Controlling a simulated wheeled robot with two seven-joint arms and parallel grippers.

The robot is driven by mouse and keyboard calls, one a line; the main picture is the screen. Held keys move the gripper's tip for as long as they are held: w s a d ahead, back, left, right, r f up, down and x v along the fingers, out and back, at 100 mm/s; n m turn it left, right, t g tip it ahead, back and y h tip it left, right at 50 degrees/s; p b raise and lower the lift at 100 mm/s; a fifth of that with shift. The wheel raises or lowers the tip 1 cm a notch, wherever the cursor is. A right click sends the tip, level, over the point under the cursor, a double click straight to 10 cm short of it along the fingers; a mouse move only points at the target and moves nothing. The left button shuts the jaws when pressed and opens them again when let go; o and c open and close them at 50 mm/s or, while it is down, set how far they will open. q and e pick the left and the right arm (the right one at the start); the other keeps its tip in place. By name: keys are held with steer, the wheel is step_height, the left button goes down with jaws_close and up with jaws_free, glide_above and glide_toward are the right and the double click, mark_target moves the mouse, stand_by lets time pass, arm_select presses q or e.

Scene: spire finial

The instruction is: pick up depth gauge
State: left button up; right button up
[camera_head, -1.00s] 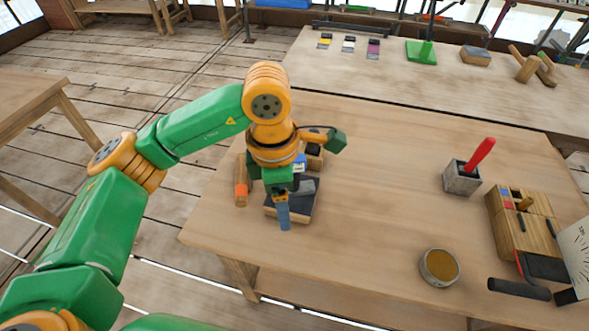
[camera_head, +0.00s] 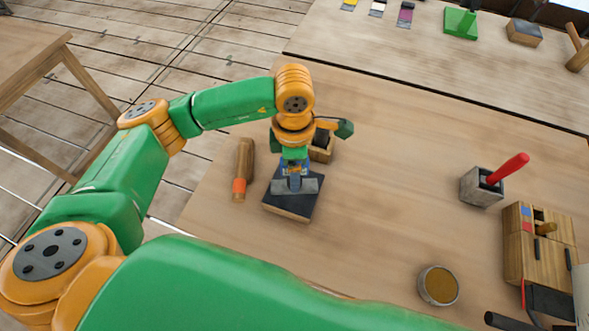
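A grey, wide-bodied tool that looks like the depth gauge (camera_head: 308,187) is at the dark-topped wooden block (camera_head: 290,206), near the table's left edge. My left gripper (camera_head: 293,174) points down right at the grey tool, from above and behind it. Its fingertips are small and partly merge with the tool, so I cannot tell whether they are apart or closed on it. I also cannot tell whether the tool rests on the block or is slightly above it. My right gripper is out of view.
A wooden-handled tool with an orange band (camera_head: 241,172) lies just left of the block. A small wooden box (camera_head: 321,149) stands behind. A round tin (camera_head: 438,285), a grey holder with a red handle (camera_head: 480,187) and a wooden organizer (camera_head: 540,247) are right. The table's middle is clear.

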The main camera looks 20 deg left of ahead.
arm_select(q)
steer(key=shift+w+f, duration=0.1)
steer(key=shift+f, duration=0.25)
jaws_close()
